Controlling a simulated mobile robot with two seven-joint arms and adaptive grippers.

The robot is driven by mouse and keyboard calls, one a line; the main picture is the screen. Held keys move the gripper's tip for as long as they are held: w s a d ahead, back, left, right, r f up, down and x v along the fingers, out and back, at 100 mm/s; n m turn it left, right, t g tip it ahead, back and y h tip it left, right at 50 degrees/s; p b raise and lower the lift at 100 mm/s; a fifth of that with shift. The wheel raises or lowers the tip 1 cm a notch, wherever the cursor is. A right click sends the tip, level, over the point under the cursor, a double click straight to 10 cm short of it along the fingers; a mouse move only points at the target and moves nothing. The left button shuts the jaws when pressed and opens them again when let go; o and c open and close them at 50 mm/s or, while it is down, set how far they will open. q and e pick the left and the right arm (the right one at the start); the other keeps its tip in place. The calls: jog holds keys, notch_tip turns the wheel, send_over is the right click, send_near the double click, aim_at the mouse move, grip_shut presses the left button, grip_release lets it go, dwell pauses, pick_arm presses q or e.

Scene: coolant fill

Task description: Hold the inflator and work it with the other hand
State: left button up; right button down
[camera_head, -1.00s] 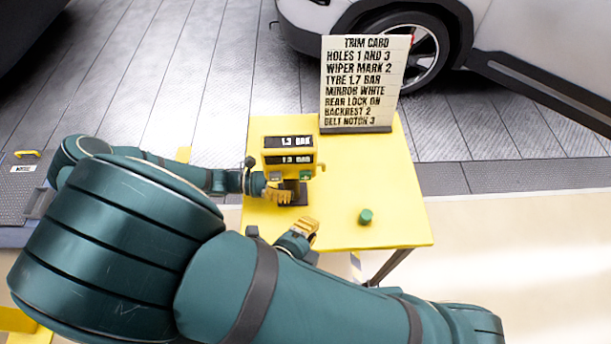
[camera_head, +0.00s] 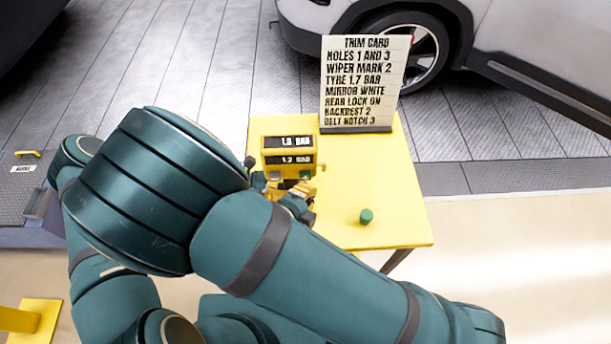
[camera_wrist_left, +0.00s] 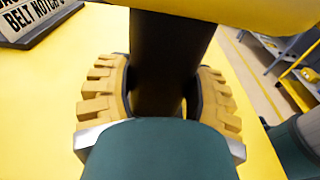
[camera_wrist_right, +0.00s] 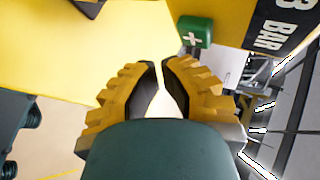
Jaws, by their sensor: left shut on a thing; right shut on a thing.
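The yellow inflator (camera_head: 289,150) stands at the left of the yellow table, with two dark displays marked BAR; their digits are hard to read. In the left wrist view my left gripper (camera_wrist_left: 163,82) is shut around its dark post (camera_wrist_left: 168,50), under the yellow body. My right gripper (camera_wrist_right: 163,63) has its fingertips drawn nearly together, with no object clearly visible between them. They are just short of a green button (camera_wrist_right: 195,30) with a white mark on the inflator's face. In the head view my right arm hides most of my left arm and the inflator's base.
A trim card (camera_head: 362,85) stands at the back of the table (camera_head: 395,195); it reads TYRE 1.7 BAR. A small green cylinder (camera_head: 366,216) stands on the right half, with clear table around it. A car's wheel (camera_head: 425,55) is behind.

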jog(key=shift+w, duration=0.4)
dwell(1.3)
jog(key=shift+w, duration=0.2)
jog(key=shift+w, duration=0.5)
dwell(5.6)
